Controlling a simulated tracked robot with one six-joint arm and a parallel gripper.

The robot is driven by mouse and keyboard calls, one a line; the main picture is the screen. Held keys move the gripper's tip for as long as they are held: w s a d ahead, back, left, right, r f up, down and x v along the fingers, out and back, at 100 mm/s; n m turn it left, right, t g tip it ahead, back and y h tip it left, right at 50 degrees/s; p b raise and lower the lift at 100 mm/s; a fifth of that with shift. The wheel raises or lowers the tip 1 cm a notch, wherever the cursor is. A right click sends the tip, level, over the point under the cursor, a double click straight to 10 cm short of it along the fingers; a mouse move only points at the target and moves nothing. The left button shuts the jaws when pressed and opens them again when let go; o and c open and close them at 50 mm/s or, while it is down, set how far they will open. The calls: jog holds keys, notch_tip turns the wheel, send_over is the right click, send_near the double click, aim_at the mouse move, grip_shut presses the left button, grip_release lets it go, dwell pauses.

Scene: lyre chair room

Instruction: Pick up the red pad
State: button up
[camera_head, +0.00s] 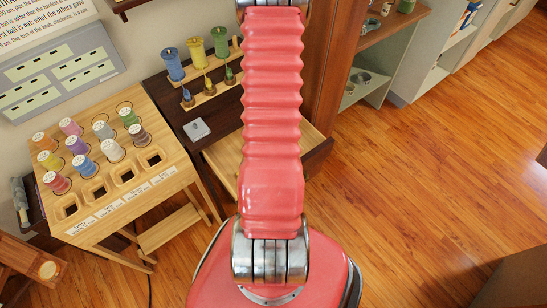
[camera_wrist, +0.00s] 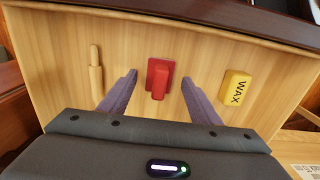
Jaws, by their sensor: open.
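The red pad (camera_wrist: 158,78) lies on the light wooden bottom of an open drawer (camera_wrist: 215,48) in the wrist view. It has a flat base with a raised bar on top. My gripper (camera_wrist: 160,90) is open, with one purple finger to the left of the pad and the other to its right. Neither finger appears to touch the pad, and I cannot tell how far above the drawer bottom they are. In the head view, my arm covers part of the drawer (camera_head: 222,160), and the pad and gripper are hidden.
A yellow WAX block (camera_wrist: 235,85) lies right of the pad, and a wooden handled tool (camera_wrist: 95,68) lies left. In the head view, a wooden spool stand (camera_head: 165,190) stands left, and the wooden floor (camera_head: 420,190) at right is clear.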

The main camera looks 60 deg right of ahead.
dwell(0.4)
jog(key=c, duration=1.1)
